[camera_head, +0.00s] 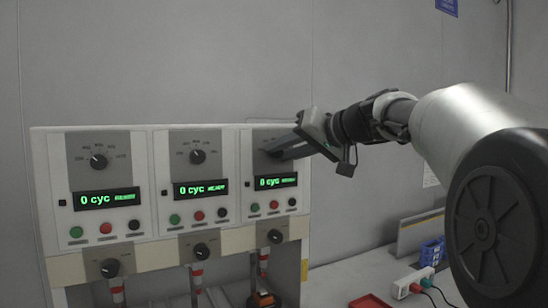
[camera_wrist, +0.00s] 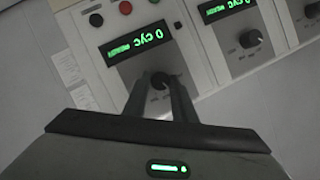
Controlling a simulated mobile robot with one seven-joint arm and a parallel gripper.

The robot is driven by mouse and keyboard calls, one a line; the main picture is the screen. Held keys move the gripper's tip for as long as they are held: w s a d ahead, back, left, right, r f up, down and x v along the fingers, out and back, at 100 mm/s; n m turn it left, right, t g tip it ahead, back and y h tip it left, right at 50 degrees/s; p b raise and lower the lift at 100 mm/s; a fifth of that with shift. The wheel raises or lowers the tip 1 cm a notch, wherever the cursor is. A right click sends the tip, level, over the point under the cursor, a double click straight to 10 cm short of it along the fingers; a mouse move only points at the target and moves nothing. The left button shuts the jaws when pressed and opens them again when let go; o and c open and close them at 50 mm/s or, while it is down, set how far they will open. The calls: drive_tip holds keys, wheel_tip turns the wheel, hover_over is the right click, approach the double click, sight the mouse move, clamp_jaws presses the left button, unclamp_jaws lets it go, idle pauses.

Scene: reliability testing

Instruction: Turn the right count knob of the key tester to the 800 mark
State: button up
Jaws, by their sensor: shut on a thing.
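The key tester (camera_head: 145,200) is a white panel with three stations side by side, each with a count knob above a green display. My gripper (camera_head: 271,153) reaches in from the right to the right station's upper knob. In the wrist view my gripper (camera_wrist: 160,79) has its two fingers on either side of the dark right count knob (camera_wrist: 159,84), shut on it. The fingers hide much of its dial, so its pointer and marks cannot be read. The right display (camera_head: 276,182) shows 0 cyc; it also shows upside down in the wrist view (camera_wrist: 137,42).
The middle count knob (camera_head: 197,157) and left count knob (camera_head: 98,162) are free. Green, red and black buttons sit below each display, with lower knobs (camera_head: 275,237) on a beige strip. A power strip (camera_head: 412,283), blue bin (camera_head: 432,251) and red tray (camera_head: 370,301) lie at right.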

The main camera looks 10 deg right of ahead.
drive_tip(key=m+y+b, duration=0.1)
drive_tip(key=m+b, duration=0.1)
drive_tip(key=shift+f+m+y, duration=0.25)
drive_tip(key=shift+m+y, duration=0.05)
drive_tip(key=shift+y, duration=0.1)
drive_tip(key=m+y+b, duration=0.1)
drive_tip(key=m+b, duration=0.2)
drive_tip(key=shift+d+f+t, duration=0.1)
drive_tip(key=shift+f+t, duration=0.05)
drive_tip(key=shift+t, duration=0.25)
drive_tip(key=m+t+y+b, duration=0.1)
drive_tip(key=m+b, duration=0.1)
drive_tip(key=m, duration=0.1)
drive_tip(key=shift+m+t+y+b, duration=0.3)
drive_tip(key=shift+m+b, duration=0.35)
drive_tip(key=shift+m, duration=0.15)
drive_tip(key=o, duration=1)
